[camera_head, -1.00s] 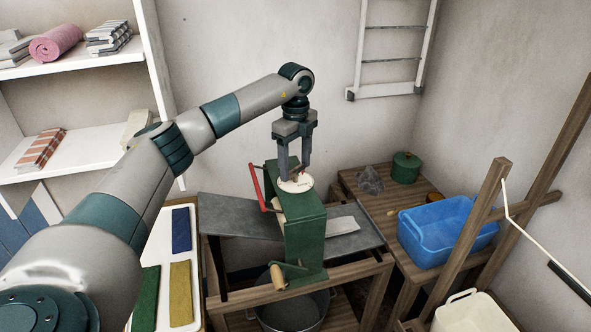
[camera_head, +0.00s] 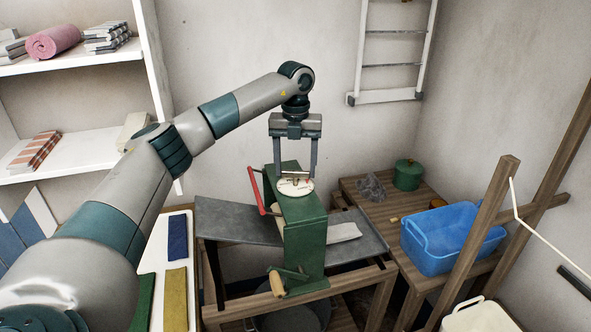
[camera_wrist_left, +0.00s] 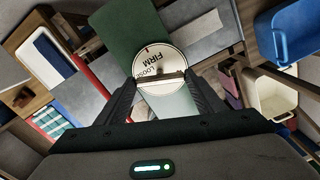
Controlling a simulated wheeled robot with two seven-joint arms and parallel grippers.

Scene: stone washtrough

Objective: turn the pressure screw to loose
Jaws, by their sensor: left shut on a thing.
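The green mangle (camera_head: 305,235) stands on a wooden frame, with a white round dial (camera_head: 295,187) on its top. The pressure screw's crossbar (camera_wrist_left: 160,76) lies across the dial. My left gripper (camera_head: 296,176) points down over the dial, its fingers at the two ends of the bar, shut on the pressure screw. Where the screw's pointer stands is too small to tell. My right gripper is in neither view.
A red lever (camera_head: 255,188) and a crank with a wooden grip (camera_head: 277,284) stick out from the mangle. A blue tub (camera_head: 430,250) and a green pot (camera_head: 407,174) stand on the right bench. Folded cloths (camera_head: 176,290) lie on the white board at left.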

